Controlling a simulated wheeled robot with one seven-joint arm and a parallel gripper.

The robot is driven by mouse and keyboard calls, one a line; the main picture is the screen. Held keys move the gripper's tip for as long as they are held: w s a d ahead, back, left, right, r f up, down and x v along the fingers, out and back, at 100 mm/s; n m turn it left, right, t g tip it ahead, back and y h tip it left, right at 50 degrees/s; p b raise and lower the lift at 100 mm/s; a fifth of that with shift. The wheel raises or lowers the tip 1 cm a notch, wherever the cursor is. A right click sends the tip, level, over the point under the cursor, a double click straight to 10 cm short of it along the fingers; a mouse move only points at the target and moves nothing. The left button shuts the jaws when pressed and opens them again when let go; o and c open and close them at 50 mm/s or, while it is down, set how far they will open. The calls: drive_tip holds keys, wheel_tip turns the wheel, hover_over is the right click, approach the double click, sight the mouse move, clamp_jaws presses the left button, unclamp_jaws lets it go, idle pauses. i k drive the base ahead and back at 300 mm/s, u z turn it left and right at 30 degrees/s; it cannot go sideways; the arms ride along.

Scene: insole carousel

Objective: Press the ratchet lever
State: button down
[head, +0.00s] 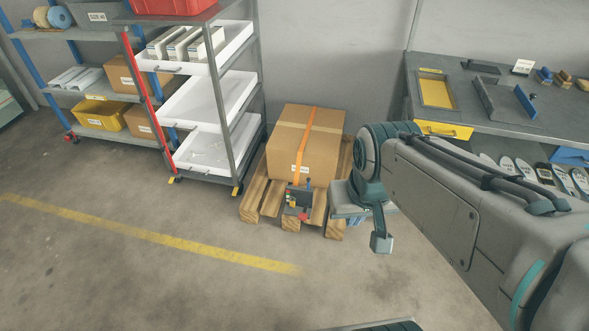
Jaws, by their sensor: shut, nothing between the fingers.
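A ratchet (298,200) hangs at the lower front of a cardboard box, at the end of an orange strap (306,140). It has a dark body with small orange and red parts; the red part at its lower end may be the lever, but it is too small to tell. The cardboard box (288,147) sits on a wooden pallet (252,205) against the wall. My gripper (381,243) is shut and empty, pointing down to the right of the ratchet, apart from it and in front of the pallet's right side.
A trolley with white trays (212,98) stands left of the pallet, with a blue-framed shelf (80,90) beyond. A grey workbench (500,110) is at right, with several insoles (525,170) below. The floor in front is clear, crossed by a yellow line (150,236).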

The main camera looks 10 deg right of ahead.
sight(303, 216)
drive_tip(key=k, duration=0.6)
drive_tip(key=u, duration=0.55)
drive_tip(key=i, duration=2)
drive_tip(key=z, duration=0.65)
